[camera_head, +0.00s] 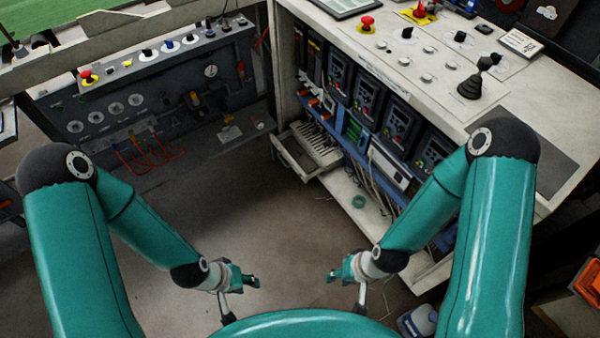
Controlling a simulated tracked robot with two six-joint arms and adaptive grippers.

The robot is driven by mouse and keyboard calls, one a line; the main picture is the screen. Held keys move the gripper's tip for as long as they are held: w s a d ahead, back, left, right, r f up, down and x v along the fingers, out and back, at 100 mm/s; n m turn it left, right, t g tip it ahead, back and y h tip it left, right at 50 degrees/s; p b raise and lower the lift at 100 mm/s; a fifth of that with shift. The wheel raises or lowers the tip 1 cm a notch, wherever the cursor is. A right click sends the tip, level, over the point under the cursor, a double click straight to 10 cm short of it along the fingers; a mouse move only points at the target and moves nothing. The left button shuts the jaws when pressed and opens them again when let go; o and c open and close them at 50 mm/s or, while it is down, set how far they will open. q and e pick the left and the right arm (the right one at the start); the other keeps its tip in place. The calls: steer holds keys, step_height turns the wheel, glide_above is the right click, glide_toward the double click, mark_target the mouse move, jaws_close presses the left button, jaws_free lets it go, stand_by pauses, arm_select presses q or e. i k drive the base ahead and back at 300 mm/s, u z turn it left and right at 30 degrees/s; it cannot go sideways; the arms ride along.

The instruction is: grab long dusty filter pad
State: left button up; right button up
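A long grey ribbed piece (317,144) lies in a pale open tray (296,165) at the lower left end of the electrical cabinet. It may be the dusty filter pad, but I cannot tell for sure at this size. My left gripper (242,299) hangs low over the floor, fingers spread and empty. My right gripper (345,293) is opposite it, also open and empty. Both grippers are well short of the tray, nearer to me.
The cabinet (440,105) stands at the right with drives, wiring and a control top. A dark gauge panel (100,118) stands at the left. Brown floor (220,205) between them is clear. A pale jug (417,320) and orange crates (588,283) are at lower right.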

mark_target(302, 159)
steer(key=z, duration=0.05)
steer(key=k, duration=0.5)
steer(key=u, duration=0.8)
steer(key=i, duration=2)
steer(key=z, duration=0.5)
